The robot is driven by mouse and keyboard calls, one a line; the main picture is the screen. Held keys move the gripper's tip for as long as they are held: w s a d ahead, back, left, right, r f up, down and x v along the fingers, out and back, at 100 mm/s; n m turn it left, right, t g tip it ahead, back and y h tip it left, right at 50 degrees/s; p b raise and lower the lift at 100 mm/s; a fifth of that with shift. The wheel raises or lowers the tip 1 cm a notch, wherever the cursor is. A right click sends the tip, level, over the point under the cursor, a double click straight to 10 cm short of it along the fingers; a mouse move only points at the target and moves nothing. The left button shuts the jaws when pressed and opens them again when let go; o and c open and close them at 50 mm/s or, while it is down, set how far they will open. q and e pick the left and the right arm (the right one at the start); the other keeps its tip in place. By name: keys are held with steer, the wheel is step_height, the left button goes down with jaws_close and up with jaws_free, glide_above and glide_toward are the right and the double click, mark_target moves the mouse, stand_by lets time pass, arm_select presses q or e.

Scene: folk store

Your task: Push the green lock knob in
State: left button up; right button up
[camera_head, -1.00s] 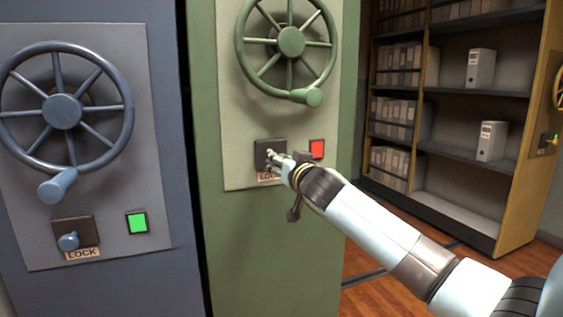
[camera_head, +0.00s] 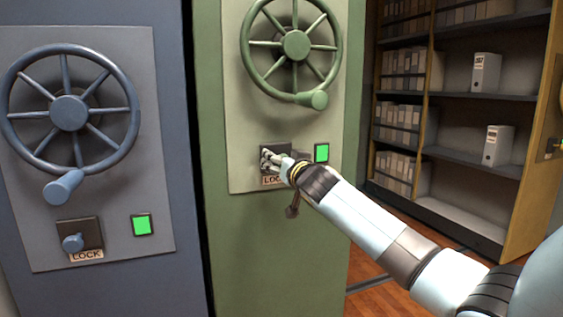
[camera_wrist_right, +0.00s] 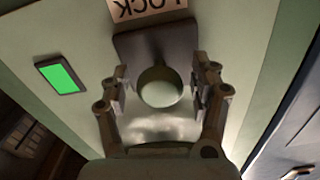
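The green lock knob (camera_wrist_right: 160,88) shows in the right wrist view as a round pale-green end in front of its dark square plate (camera_wrist_right: 150,45). In the head view the plate (camera_head: 284,150) is partly covered by my right gripper (camera_head: 268,158), which hides the knob. In the wrist view my right gripper (camera_wrist_right: 161,84) has its fingers apart, one on each side of the knob, with gaps visible. Whether another part of the gripper touches the knob cannot be told. The indicator light (camera_head: 321,152) beside the plate is green. My left gripper is not in view.
A green handwheel (camera_head: 295,46) is above the plate on the green cabinet (camera_head: 240,240). The blue cabinet at left has its own wheel (camera_head: 68,113), lock knob (camera_head: 73,242) and green light (camera_head: 142,225). Shelves with binders (camera_head: 486,72) stand at right.

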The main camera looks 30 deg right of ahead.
steer(key=v, duration=1.2)
stand_by(0.6)
